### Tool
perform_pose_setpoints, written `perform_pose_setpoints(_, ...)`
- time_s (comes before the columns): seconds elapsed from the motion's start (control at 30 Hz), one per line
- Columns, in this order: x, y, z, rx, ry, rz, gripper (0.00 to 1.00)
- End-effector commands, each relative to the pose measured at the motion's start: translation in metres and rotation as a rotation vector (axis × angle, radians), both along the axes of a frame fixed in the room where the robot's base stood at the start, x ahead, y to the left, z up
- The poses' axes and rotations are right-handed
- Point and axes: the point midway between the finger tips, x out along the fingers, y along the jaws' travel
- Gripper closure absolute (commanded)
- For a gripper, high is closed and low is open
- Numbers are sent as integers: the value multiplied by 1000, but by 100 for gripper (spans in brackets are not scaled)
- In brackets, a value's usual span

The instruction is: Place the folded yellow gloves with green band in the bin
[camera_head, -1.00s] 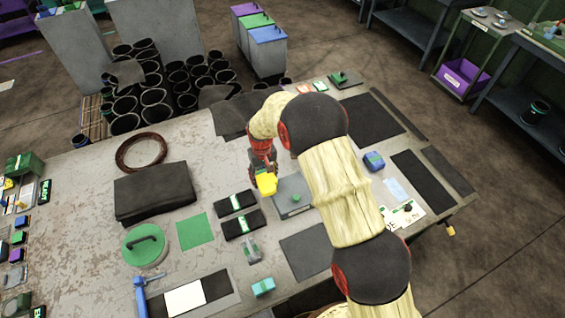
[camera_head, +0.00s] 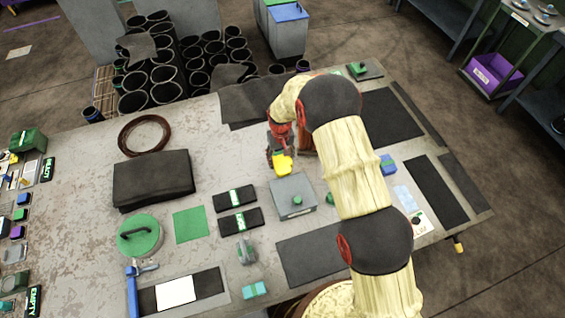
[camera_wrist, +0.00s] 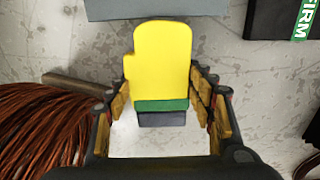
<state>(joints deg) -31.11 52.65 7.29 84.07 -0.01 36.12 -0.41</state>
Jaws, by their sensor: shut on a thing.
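The folded yellow gloves (camera_wrist: 162,60) with a green band (camera_wrist: 161,105) are held upright in the wrist view, with a dark cuff below the band. My gripper (camera_wrist: 163,100) is shut on them, one finger on each side. In the head view the yellow gloves (camera_head: 282,164) show at the end of my gripper (camera_head: 279,150), over the table behind a grey box. Whether they touch the table is unclear. A blue-lidded grey bin (camera_head: 288,14) stands on the floor behind the table. A purple bin (camera_head: 492,75) sits on a trolley at the right. Which bin is meant is unclear.
The grey box (camera_head: 293,203) with a green knob stands just in front of the gloves. Black sleeves with labels (camera_head: 237,197) lie left of it. Black tubes (camera_head: 165,72) stand behind the table. A reddish-brown bristly bundle (camera_wrist: 45,125) is left in the wrist view.

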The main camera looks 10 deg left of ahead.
Motion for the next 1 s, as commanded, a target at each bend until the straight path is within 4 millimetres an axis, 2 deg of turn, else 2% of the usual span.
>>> perform_pose_setpoints(0.27, 0, 0, -23, 1, -1, 0, 78)
perform_pose_setpoints(0.43, 1, 0, -46, 1, -1, 0, 78)
perform_pose_setpoints(0.83, 1, 0, -53, 2, -3, 0, 78)
perform_pose_setpoints(0.87, 1, 0, -53, 1, -2, 0, 46)
perform_pose_setpoints(1.0, 1, 0, -52, 1, -2, 0, 38)
